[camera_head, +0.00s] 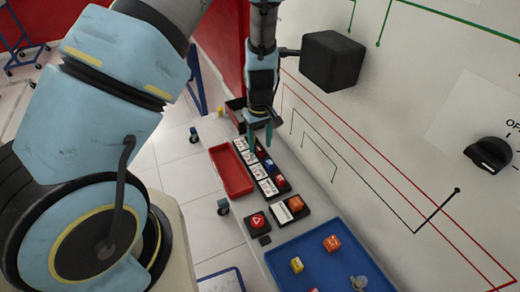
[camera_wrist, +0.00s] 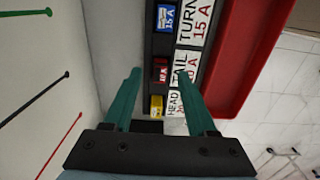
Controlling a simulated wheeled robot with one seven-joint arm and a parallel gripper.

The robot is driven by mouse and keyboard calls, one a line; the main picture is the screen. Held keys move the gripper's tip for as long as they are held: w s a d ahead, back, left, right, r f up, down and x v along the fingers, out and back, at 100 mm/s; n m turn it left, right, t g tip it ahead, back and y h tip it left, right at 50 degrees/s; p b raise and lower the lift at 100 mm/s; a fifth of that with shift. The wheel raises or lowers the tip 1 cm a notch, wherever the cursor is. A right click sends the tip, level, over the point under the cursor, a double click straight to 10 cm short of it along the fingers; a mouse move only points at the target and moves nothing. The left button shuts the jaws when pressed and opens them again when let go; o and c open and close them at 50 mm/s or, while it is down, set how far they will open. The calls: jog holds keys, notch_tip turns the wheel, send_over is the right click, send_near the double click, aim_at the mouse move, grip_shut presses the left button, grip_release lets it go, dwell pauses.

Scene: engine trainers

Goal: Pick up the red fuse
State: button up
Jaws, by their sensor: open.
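The red fuse (camera_wrist: 160,70), marked 10 A, sits in a dark fuse strip (camera_wrist: 157,48) in the wrist view. It lies between a blue fuse (camera_wrist: 166,18) and a yellow fuse (camera_wrist: 156,105), next to the TAIL label. My gripper (camera_wrist: 160,73) is open and empty, with its two green fingers on either side of the red fuse in the picture. How far the tips are above it I cannot tell. In the head view my gripper (camera_head: 259,145) points down over the far part of the fuse strip (camera_head: 281,184) and partly hides the fuses there.
A red tray (camera_head: 231,170) lies left of the strip. A red button box (camera_head: 257,222), an orange fuse holder (camera_head: 290,210) and a blue tray (camera_head: 283,263) with loose fuses stand nearer. A white panel (camera_head: 350,130) rises close on the right, with a black box (camera_head: 333,61) jutting out.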

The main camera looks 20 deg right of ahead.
jog(key=shift+f, duration=0.75)
jog(key=shift+c, duration=0.2)
grip_shut()
